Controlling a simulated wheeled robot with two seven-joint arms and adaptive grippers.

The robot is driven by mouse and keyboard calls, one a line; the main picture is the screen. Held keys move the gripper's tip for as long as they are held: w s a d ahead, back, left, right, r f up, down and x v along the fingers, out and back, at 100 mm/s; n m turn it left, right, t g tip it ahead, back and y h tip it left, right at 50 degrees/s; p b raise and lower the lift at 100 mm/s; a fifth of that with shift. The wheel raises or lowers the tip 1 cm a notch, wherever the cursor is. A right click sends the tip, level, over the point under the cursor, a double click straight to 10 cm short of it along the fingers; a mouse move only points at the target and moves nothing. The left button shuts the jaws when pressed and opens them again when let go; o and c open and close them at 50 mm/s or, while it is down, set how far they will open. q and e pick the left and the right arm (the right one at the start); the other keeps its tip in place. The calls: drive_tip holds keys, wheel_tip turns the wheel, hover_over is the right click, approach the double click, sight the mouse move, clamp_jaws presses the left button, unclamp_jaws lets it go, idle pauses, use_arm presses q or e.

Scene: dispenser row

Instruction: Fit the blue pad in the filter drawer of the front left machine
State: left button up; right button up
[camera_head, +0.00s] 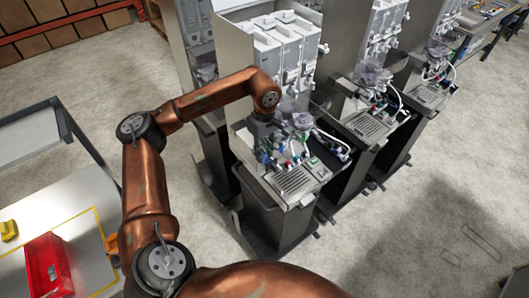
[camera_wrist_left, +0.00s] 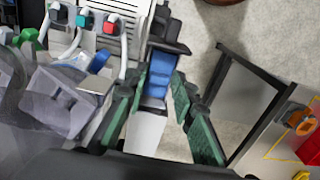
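The front left machine (camera_head: 268,205) stands near the middle of the head view, with a ribbed tray, small coloured knobs and white hoses. My left gripper (camera_head: 266,142) is over the left side of its front; its fingers are hard to make out there. In the left wrist view my left gripper (camera_wrist_left: 154,88) has its green-padded fingers spread apart. The blue pad (camera_wrist_left: 157,76) shows between and just beyond the fingertips, framed by dark parts that look like the filter drawer (camera_wrist_left: 166,46). I cannot tell whether the pad is fully seated or touches a finger. My right gripper is out of view.
More machines (camera_head: 370,120) stand in a row to the right. At the left are a white table (camera_head: 85,215) with a red bin (camera_head: 48,265) and a yellow object (camera_head: 8,230), and a dark-framed rack (camera_head: 35,130). The floor at the right front is clear.

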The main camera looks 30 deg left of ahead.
use_arm(q)
drive_tip(key=shift+r, duration=0.15)
drive_tip(key=shift+r+p, duration=0.9)
drive_tip(key=shift+r, duration=0.7)
drive_tip(key=shift+o, duration=0.4)
drive_tip(key=o, duration=0.5)
drive_tip(key=shift+s, duration=0.1)
drive_tip(key=shift+r, duration=0.1)
